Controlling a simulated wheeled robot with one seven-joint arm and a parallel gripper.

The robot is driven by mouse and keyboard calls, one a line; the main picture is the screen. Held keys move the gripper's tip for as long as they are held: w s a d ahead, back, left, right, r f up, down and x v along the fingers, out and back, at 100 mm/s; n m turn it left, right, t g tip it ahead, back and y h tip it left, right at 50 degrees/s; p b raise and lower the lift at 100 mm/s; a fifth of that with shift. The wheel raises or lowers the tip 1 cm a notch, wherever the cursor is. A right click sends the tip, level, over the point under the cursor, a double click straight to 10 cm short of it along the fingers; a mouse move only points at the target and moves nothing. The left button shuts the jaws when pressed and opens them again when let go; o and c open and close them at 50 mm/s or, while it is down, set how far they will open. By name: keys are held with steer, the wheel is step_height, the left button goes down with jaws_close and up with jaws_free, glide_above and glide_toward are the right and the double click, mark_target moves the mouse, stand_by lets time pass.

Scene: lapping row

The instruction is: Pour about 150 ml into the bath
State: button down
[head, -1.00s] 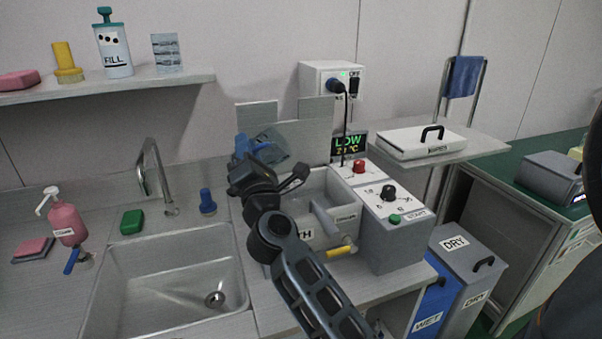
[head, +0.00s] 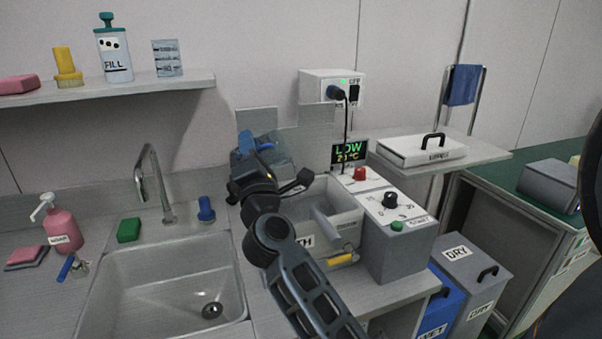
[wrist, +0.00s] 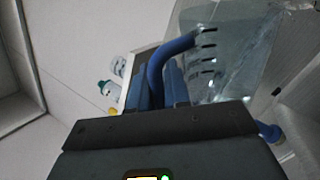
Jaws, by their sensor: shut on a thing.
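My gripper (head: 252,168) is shut on the blue handle (wrist: 165,68) of a clear jug (head: 272,154). The jug with dark graduation marks also fills the upper right of the wrist view (wrist: 225,55). It is raised at the back left of the bath (head: 350,213), a pale open tank partly hidden by my arm. The jug looks somewhat tilted in the head view; its water level cannot be made out, and no stream shows. The display (head: 349,152) behind the bath reads LOW and about 21 °C.
A grey control box (head: 398,245) with a black knob stands right of the bath. The sink (head: 165,285) and tap (head: 155,185) are at left. A blue stopper-like item (head: 206,210) stands between. A shelf (head: 130,92) holds a FILL bottle (head: 115,55).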

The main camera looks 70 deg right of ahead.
steer(key=shift+s+d+r+m+g+h+b, duration=0.2)
steer(key=shift+s+r+m+g+h+b, duration=0.25)
steer(key=shift+m, duration=0.35)
steer(key=shift+s+d+r+m+g+h+b, duration=0.2)
steer(key=shift+s+m+h+b, duration=0.25)
steer(key=shift+s+m+b, duration=0.3)
stand_by(0.4)
steer(key=shift+w+r+m, duration=0.1)
steer(key=shift+r+m, duration=0.05)
steer(key=shift+m, duration=0.1)
steer(key=shift+w, duration=0.15)
steer(key=shift+s+d+r+m+g+h+b, duration=0.2)
steer(key=shift+s+m+g+h+b, duration=0.1)
steer(key=shift+m+b, duration=0.2)
steer(key=shift+s+d+r+m+g+h+b, duration=0.1)
steer(key=shift+s+r+m+g+h+b, duration=0.1)
steer(key=shift+s+m+g+h+b, duration=0.3)
stand_by(0.3)
